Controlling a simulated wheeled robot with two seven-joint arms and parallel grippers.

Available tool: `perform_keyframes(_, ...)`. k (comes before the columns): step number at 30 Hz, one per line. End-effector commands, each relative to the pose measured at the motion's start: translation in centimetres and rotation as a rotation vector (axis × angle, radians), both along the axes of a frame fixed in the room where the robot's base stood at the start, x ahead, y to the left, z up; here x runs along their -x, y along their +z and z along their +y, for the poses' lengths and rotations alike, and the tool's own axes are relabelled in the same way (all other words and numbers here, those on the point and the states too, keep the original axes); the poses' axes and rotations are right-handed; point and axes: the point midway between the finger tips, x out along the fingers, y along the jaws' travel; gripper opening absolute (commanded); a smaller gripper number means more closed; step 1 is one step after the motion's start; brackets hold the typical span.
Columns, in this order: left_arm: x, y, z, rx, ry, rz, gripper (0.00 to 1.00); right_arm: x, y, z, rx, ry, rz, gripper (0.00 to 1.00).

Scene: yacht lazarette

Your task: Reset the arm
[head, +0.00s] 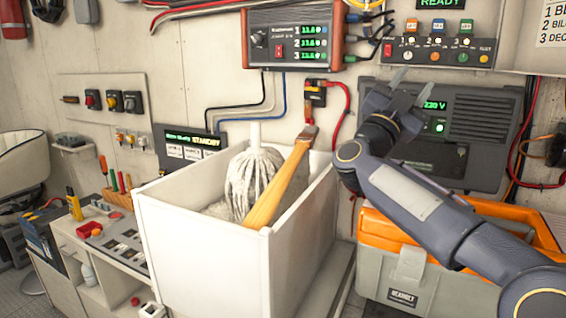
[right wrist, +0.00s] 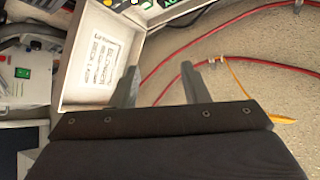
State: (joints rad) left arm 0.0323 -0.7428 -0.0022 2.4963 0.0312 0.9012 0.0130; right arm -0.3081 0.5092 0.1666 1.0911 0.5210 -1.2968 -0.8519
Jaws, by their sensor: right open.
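My right arm reaches in from the lower right in the head view. Its gripper (head: 407,82) is raised in front of the wall equipment, with the fingers apart and nothing between them. In the right wrist view the two dark fingers (right wrist: 160,86) are spread, with wall and a red cable behind them. A pale lidded box with printed text (right wrist: 105,55) lies behind the left finger there. I cannot tell whether the fingers touch anything. My left gripper is not in view.
A white bin (head: 215,245) holds a mop (head: 255,180) and a wooden-handled tool (head: 280,185). An orange and grey toolbox (head: 400,270) stands below my right arm. A dark inverter unit (head: 480,125) and a control panel (head: 293,40) are on the wall. A workbench (head: 115,240) stands left.

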Motion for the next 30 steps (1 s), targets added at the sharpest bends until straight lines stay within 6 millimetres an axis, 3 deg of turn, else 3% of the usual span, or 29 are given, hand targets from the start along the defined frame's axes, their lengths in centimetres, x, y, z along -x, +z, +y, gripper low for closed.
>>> perform_keyframes(12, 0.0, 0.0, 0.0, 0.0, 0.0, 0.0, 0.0, 0.6, 0.6, 0.4, 0.127, 0.234, 0.099, 0.41)
perform_keyframes(19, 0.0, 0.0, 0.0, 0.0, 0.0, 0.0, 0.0, 2.1, -2.2, 1.2, 0.215, 0.46, 0.268, 0.41)
perform_keyframes(23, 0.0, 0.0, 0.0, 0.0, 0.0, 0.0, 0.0, 4.7, -6.8, 1.8, 0.243, 0.633, 0.456, 0.41)
perform_keyframes(30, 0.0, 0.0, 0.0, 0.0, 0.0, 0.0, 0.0, 14.2, -22.2, 2.7, 0.137, 0.928, 0.962, 0.41)
